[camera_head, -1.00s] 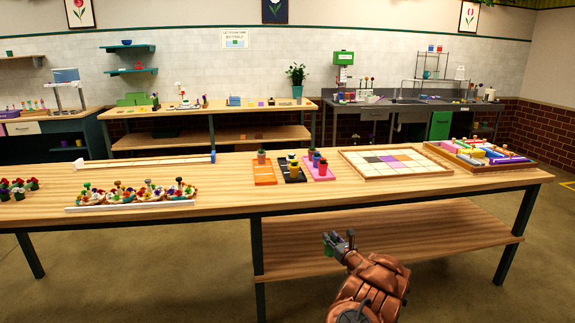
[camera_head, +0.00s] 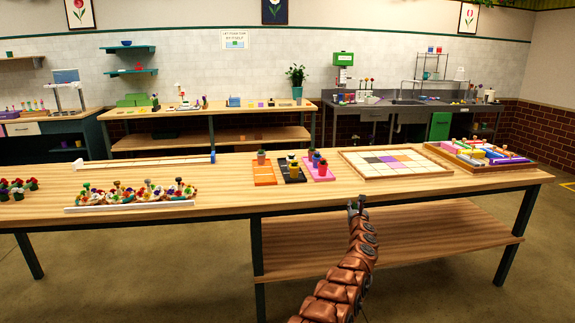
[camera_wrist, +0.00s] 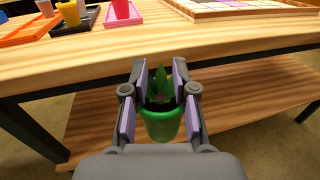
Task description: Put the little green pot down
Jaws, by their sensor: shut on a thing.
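The little green pot (camera_wrist: 161,124) is in my gripper (camera_wrist: 160,95) in the wrist view. It is roughly upright, with green leaves (camera_wrist: 162,80) showing above its dark inside. The two fingers close on it from left and right. In the head view my gripper (camera_head: 357,203) is at the front edge of the wooden table (camera_head: 420,193), near the edge's height. The pot cannot be made out there. In the wrist view the pot hangs in front of the table's edge, with the lower shelf (camera_wrist: 225,125) behind and below it.
On the table are orange (camera_head: 264,175), black (camera_head: 292,177) and pink (camera_head: 319,174) trays with small pots, a tile board (camera_head: 365,172) and a crate of colourful pieces (camera_head: 450,156). Flower heads (camera_head: 130,196) lie at left. Bare wood lies along the front edge.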

